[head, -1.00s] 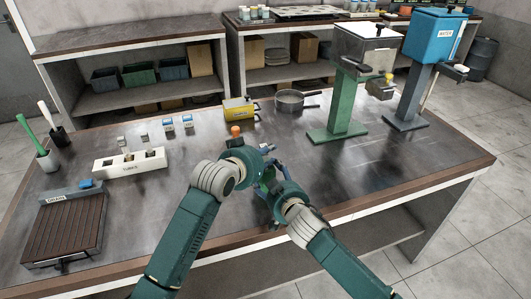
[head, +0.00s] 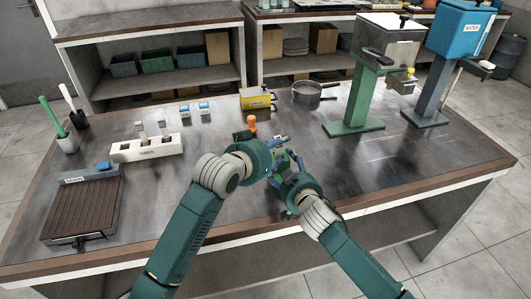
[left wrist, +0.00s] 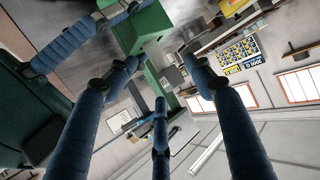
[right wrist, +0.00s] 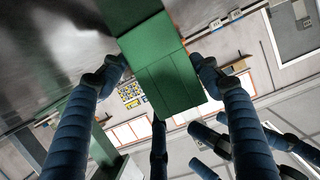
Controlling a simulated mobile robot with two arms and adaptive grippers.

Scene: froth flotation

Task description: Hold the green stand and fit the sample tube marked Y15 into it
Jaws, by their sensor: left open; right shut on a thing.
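The green stand (right wrist: 168,70) is between the fingers of my right gripper (right wrist: 160,85) in the right wrist view; it also shows near the top of the left wrist view (left wrist: 145,30). The right gripper is shut on it above the table. My left gripper (head: 274,146) is open and empty close beside the right one; its blue fingers (left wrist: 160,110) are spread in the left wrist view. In the head view the hands largely hide the stand. A white rack marked TUBES (head: 130,154) stands left on the table with small pieces upright in it; I cannot read Y15.
An orange-topped item (head: 252,123) stands just behind my left wrist. A yellow box (head: 257,99) and a pan (head: 307,94) are behind it. A green-posted machine (head: 357,105) stands right, a brown ribbed tray (head: 82,208) left. The table's right front is clear.

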